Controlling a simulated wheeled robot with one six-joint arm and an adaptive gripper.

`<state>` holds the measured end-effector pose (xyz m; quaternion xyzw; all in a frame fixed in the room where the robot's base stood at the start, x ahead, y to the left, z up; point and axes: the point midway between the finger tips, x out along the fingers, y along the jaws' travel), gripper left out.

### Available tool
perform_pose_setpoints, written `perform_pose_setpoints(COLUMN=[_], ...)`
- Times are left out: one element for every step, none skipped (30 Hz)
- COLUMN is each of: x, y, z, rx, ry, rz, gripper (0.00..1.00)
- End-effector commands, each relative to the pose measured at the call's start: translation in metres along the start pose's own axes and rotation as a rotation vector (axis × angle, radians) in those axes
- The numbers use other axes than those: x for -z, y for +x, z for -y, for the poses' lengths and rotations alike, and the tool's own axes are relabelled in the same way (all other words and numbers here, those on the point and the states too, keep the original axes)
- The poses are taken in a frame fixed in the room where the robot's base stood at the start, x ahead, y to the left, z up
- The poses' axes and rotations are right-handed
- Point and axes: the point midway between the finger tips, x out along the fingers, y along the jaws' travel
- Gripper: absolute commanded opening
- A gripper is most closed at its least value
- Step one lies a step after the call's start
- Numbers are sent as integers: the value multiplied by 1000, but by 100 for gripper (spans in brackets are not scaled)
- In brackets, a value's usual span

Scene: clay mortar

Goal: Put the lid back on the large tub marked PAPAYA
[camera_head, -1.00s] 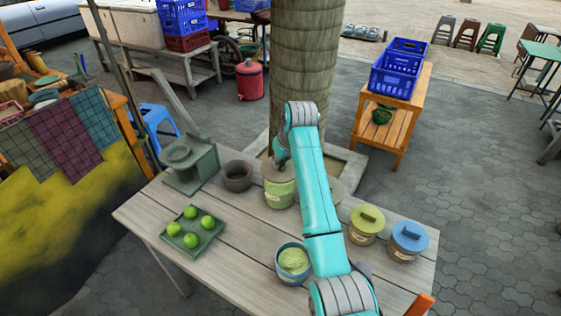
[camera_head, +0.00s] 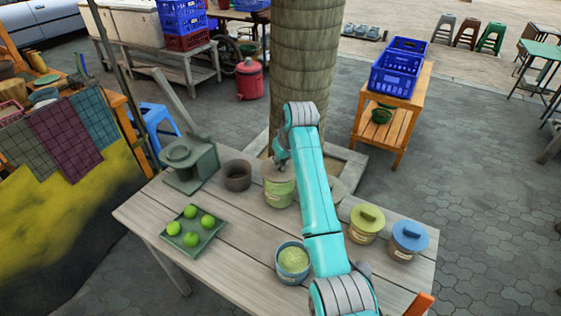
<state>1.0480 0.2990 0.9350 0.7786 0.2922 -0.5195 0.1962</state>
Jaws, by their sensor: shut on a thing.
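A large pale green tub (camera_head: 279,193) with a label stands at the back middle of the table. The label is too small to read. A brownish round lid (camera_head: 270,169) is at the tub's top, level with its rim; I cannot tell whether it is fully seated. My gripper (camera_head: 281,162) is small and partly hidden by my turquoise arm; it is above the tub, shut on the lid's top.
A blue-rimmed bowl (camera_head: 293,275) of green food is nearer. Yellow-lidded (camera_head: 367,218) and blue-lidded (camera_head: 409,238) tubs stand right. A dark mortar (camera_head: 237,176) is close left of the tub; a tray (camera_head: 192,249) holds several green fruits. The tree trunk (camera_head: 306,70) rises behind.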

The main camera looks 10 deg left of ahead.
Motion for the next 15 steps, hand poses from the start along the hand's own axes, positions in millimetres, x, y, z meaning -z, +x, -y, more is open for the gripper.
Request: perform_pose_setpoints(x=[0,0,0,0,0,0,0,0,0,0,0,0,0,0,0], y=[0,0,0,0,0,0,0,0,0,0,0,0,0,0,0], z=[0,0,0,0,0,0,0,0,0,0,0,0,0,0,0], rx=[0,0,0,0,0,0,0,0,0,0,0,0,0,0,0], ry=[0,0,0,0,0,0,0,0,0,0,0,0,0,0,0], rz=[0,0,0,0,0,0,0,0,0,0,0,0,0,0,0], gripper=[0,0,0,0,0,0,0,0,26,33,41,45,45,45,45])
